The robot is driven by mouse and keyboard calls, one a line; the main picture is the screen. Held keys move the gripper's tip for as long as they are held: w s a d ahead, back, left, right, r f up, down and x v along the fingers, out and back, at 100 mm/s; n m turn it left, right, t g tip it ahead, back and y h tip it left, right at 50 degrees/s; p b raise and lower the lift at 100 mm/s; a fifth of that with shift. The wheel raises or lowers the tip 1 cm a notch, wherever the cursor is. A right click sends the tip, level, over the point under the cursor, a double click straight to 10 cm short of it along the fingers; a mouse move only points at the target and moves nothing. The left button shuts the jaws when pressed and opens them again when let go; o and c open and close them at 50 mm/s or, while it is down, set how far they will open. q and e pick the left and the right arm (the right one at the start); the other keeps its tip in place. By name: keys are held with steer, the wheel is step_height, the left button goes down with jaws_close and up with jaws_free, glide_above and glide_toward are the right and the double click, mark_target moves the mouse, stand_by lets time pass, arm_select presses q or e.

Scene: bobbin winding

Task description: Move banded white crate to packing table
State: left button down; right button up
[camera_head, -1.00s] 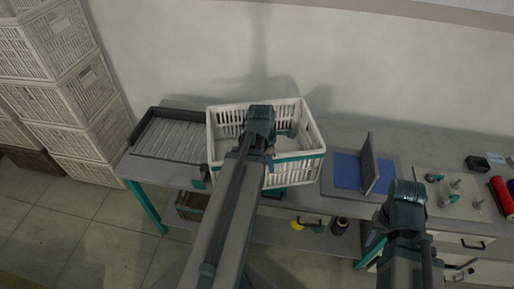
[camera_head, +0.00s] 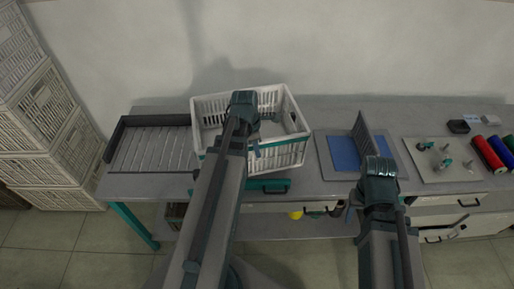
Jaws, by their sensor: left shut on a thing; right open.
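The white crate (camera_head: 284,157) with a teal band is at the table, between a ribbed tray and a blue pad. It looks slightly turned. I cannot tell whether it rests on the table (camera_head: 330,195) or is held just above it. My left gripper (camera_head: 256,142) is over the crate's near side, shut on the crate; my arm hides part of the crate's near wall and inside. My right gripper (camera_head: 374,172) is in front of the table near the blue pad, open and apart from the crate; its fingertips are mostly hidden.
A ribbed dark-edged tray (camera_head: 152,149) lies left of the crate. Right of it are a blue pad (camera_head: 343,150) with an upright grey plate, a pale board (camera_head: 427,172) with pegs, and coloured spools (camera_head: 488,155). Stacked pale crates (camera_head: 40,120) stand at the far left.

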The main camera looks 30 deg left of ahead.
mark_target(302, 146)
arm_select(q)
steer(key=w+d+f+b, duration=0.1)
steer(key=w+d, duration=0.2)
steer(key=w, duration=0.1)
steer(key=w+d+f+m+b, duration=0.1)
steer(key=w+d+f, duration=0.1)
steer(key=w+d, duration=0.2)
steer(key=w+d+f+m+b, duration=0.1)
steer(key=w+d+b, duration=0.1)
steer(key=w+d, duration=0.2)
steer(key=shift+w+f, duration=0.25)
steer(key=shift+w, duration=0.2)
steer(key=shift+w+d+m, duration=0.2)
steer(key=shift+d+m, duration=0.1)
steer(key=shift+d, duration=0.1)
steer(key=s+a, duration=0.1)
steer(key=a, duration=0.3)
steer(key=s+a+f+b, duration=0.1)
steer(key=s+a, duration=0.1)
steer(key=a, duration=0.3)
steer(key=s+a, duration=0.1)
steer(key=a, duration=0.4)
steer(key=shift+s+f, duration=0.15)
steer(key=shift+f, duration=0.05)
steer(key=shift+a, duration=0.1)
